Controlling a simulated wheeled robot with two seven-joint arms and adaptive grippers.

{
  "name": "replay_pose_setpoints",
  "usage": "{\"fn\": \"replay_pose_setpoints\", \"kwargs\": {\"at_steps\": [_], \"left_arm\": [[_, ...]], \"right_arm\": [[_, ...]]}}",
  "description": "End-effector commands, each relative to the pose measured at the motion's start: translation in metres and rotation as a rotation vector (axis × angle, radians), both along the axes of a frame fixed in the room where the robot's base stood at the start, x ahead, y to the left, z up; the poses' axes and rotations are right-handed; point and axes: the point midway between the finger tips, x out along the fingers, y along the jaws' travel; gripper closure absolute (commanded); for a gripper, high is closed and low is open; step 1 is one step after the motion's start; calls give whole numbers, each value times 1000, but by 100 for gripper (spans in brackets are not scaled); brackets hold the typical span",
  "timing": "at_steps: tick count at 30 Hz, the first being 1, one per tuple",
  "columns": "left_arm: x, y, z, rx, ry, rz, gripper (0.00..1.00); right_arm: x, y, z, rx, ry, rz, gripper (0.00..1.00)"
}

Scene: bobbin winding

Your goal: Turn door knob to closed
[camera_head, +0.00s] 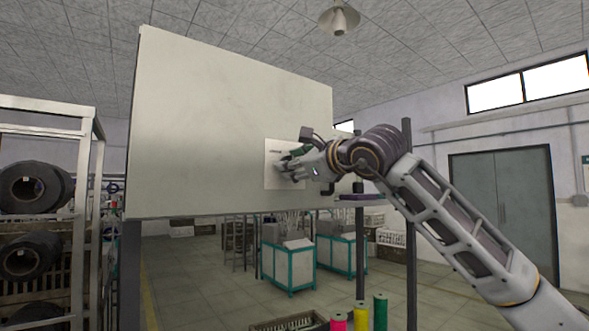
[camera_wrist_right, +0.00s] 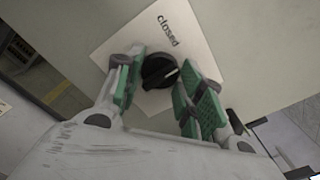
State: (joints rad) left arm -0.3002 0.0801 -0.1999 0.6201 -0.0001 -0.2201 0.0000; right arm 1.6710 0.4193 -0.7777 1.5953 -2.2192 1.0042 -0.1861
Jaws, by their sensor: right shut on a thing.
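A large pale panel (camera_head: 225,110) carries a light square plate (camera_head: 270,178) on its right part. A pale pointer mark on the knob points to the upper right of the picture, not straight at the word. My right gripper (camera_head: 284,162) is at the plate. In the wrist view its green-padded fingers (camera_wrist_right: 163,90) stand on both sides of the knob, shut on it. My left gripper is not in view.
A metal rack (camera_head: 85,190) with dark rolls stands at the left. Pink, yellow and green spools (camera_head: 380,312) stand at the bottom. Teal-framed carts (camera_head: 288,265) are behind, under the panel. A dark post (camera_head: 410,250) rises behind my right arm.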

Motion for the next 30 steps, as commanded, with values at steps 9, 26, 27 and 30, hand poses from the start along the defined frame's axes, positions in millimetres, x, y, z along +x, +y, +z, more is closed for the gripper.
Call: {"fn": "replay_pose_setpoints", "kwargs": {"at_steps": [9, 26, 27, 30], "left_arm": [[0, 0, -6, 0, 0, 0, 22], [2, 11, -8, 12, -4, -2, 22], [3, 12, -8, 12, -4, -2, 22], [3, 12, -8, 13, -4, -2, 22]], "right_arm": [[0, -1, 0, -216, -157, -1, 86], [0, 0, 0, -551, -399, -1, 86], [0, 0, 0, -566, -410, -1, 86], [0, 0, 0, -596, -431, 0, 86]]}}
